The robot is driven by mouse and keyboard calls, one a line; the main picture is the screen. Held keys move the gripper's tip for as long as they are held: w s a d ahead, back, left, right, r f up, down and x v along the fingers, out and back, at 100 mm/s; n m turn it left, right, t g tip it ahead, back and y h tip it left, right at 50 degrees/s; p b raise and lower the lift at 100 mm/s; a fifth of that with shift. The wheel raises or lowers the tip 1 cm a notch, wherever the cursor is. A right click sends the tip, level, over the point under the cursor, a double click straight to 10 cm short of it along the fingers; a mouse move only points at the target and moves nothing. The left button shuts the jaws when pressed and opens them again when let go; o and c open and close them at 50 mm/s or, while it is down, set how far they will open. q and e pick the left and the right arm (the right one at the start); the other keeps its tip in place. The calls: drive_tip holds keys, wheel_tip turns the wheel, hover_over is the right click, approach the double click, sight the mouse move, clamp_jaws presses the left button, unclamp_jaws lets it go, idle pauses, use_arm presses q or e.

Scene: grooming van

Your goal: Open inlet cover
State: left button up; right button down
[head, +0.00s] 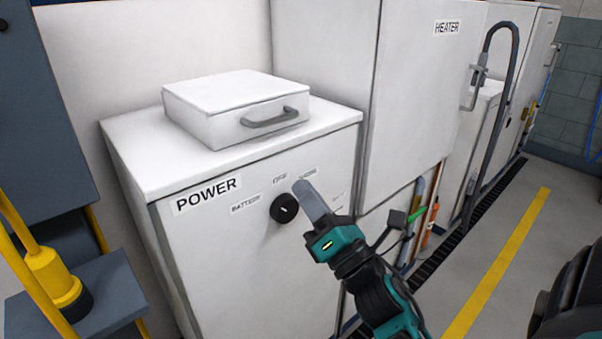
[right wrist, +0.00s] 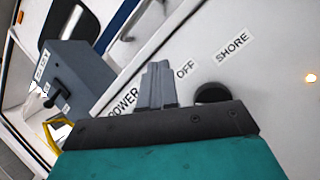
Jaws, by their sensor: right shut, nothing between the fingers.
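A white lidded box (head: 235,105) with a grey bar handle (head: 269,118) sits on top of the white POWER cabinet (head: 240,260); its lid looks shut. I cannot tell whether it is the inlet cover. A round black knob (head: 284,208) is on the cabinet front among the BATTERY, OFF and SHORE labels. My right gripper (head: 301,187) is shut and empty, its fingertips in front of the panel just right of the knob. In the right wrist view, the shut fingers (right wrist: 158,85) show beside the partly hidden knob (right wrist: 212,93). My left gripper is out of view.
A tall white HEATER cabinet (head: 415,100) stands right of the POWER cabinet. A grey bent hose (head: 511,80) hangs beyond it. Blue-grey steps with yellow rails (head: 55,275) are at the left. The floor around the yellow line (head: 500,265) is clear.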

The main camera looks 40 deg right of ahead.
sight(287, 142)
drive_tip(key=w+r+n, duration=0.2)
drive_tip(key=n, duration=0.1)
drive_tip(key=w+r+n+t+y, duration=0.1)
drive_tip(key=r+n, duration=0.1)
drive_tip(key=n, duration=0.1)
drive_tip(key=w+r+n+y+p, duration=0.1)
drive_tip(key=w+r+n, duration=0.1)
drive_tip(key=shift+w+d+r+n+t, duration=0.3)
drive_tip(key=shift+d+r+n, duration=0.05)
drive_tip(key=shift+n, duration=0.05)
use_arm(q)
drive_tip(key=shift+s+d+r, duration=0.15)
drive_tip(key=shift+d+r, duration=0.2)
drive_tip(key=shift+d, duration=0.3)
use_arm(e)
drive_tip(key=shift+w+r, duration=0.15)
drive_tip(key=shift+w, duration=0.35)
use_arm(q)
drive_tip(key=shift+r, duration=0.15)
use_arm(e)
drive_tip(key=shift+r, duration=0.15)
